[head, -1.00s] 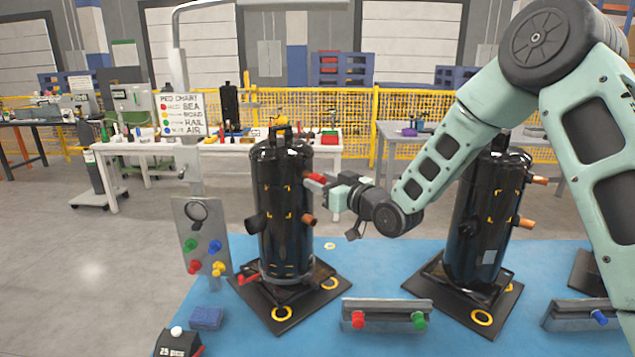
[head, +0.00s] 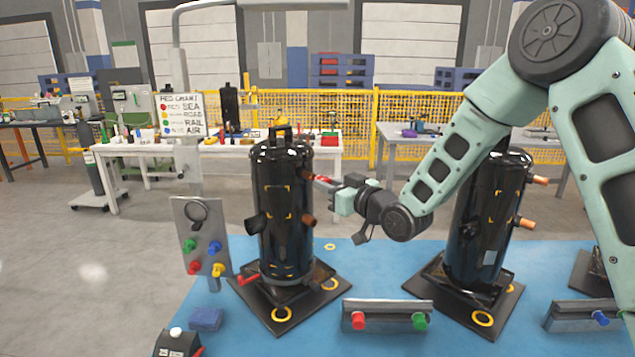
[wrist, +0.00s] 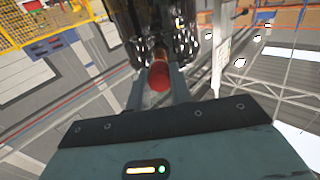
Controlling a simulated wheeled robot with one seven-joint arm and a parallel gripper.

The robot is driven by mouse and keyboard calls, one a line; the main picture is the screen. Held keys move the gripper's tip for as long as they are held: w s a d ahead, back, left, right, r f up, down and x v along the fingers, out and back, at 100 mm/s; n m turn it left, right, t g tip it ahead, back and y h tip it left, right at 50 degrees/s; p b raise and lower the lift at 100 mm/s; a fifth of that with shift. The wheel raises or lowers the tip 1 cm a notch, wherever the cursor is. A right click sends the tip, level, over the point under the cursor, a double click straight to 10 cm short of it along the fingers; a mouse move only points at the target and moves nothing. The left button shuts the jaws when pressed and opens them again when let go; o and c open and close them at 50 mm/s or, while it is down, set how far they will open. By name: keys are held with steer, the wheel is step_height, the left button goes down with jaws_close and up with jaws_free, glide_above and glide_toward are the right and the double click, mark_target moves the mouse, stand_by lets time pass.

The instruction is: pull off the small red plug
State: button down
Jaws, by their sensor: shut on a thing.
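The small red plug (head: 323,180) is at the upper copper stub (head: 308,177) on the right side of the left black compressor (head: 282,205). My gripper (head: 328,184) comes from the right and is shut on the plug. In the wrist view the red plug (wrist: 159,77) sits between my two fingers (wrist: 158,90), with the copper stub (wrist: 160,56) straight behind it. I cannot tell whether the plug still touches the stub. The fingers hide part of the plug in the head view.
A lower copper stub (head: 308,220) sticks out below my gripper. A second black compressor (head: 487,220) stands to the right, behind my arm. A rail with red and green plugs (head: 387,315) lies on the blue mat (head: 370,270). A plug board (head: 203,235) stands left.

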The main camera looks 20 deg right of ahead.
steer(key=shift+b+v, duration=0.45)
steer(key=shift+v, duration=1.65)
